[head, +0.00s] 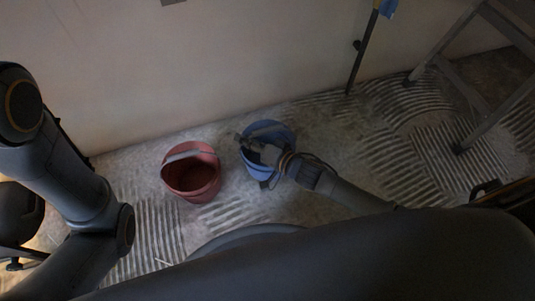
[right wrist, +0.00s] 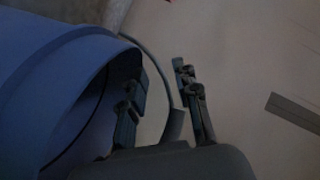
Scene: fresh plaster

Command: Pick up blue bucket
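The blue bucket (head: 259,169) stands upright on the floor near the wall, right of a red bucket. In the right wrist view its blue side (right wrist: 50,75) fills the left part, with its dark opening towards the fingers. My right gripper (head: 246,143) is at the bucket's mouth in the head view and hides part of it. In the right wrist view my right gripper (right wrist: 163,100) is open. The bucket's thin grey handle (right wrist: 160,62) curves between the two fingers, with a gap to each side.
The red bucket (head: 193,183) stands close on the left, its pale handle lying across its top. The wall (head: 190,75) is just behind both. A ladder (head: 470,90) stands at the right, and a thin pole (head: 361,55) leans on the wall. Ridged floor lies between.

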